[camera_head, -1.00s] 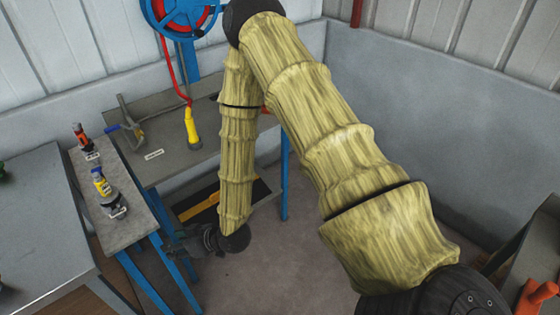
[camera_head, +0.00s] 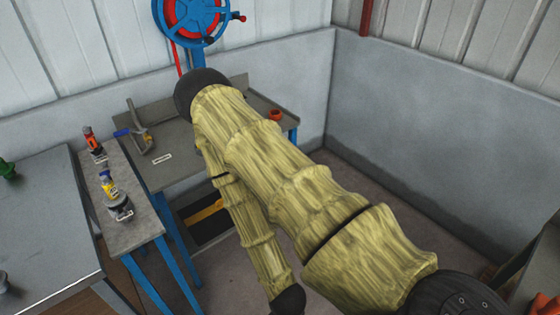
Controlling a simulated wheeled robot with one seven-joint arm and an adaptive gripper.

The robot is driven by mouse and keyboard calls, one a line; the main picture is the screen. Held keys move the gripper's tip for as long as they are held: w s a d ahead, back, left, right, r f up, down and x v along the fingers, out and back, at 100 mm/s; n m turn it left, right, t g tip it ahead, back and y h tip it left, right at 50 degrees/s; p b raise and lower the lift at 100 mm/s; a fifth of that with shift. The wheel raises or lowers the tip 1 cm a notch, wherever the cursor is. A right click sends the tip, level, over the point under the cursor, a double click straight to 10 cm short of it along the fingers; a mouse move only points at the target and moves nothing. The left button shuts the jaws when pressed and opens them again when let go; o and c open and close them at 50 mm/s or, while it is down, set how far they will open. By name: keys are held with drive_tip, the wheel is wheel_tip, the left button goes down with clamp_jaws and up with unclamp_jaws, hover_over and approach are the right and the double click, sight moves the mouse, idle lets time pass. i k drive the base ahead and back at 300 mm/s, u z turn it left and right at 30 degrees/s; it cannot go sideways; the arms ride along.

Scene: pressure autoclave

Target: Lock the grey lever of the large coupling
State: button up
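I cannot clearly make out the large coupling or its grey lever. A grey upright piece with a blue handle and a yellow part (camera_head: 141,133) stands on the back bench, and I cannot tell if it is the coupling. A small grey-black fitting (camera_head: 120,208) lies at the front of the narrow side bench, also too small to identify. My gripper is not in view. My sleeved arm runs down to a black wrist joint at the lower edge, and whatever is beyond it is cut off. My arm hides part of the back bench.
The back bench (camera_head: 185,175) has a white label and a small red-orange ring (camera_head: 275,115). An orange-black bottle (camera_head: 92,140) and a yellow bottle (camera_head: 109,186) stand on the side bench (camera_head: 140,225). Floor is clear at centre right.

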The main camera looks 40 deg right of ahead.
sight(121, 214)
drive_tip(key=z, duration=1.55)
drive_tip(key=k, duration=1.15)
drive_tip(key=u, duration=1.5)
drive_tip(key=i, duration=0.5)
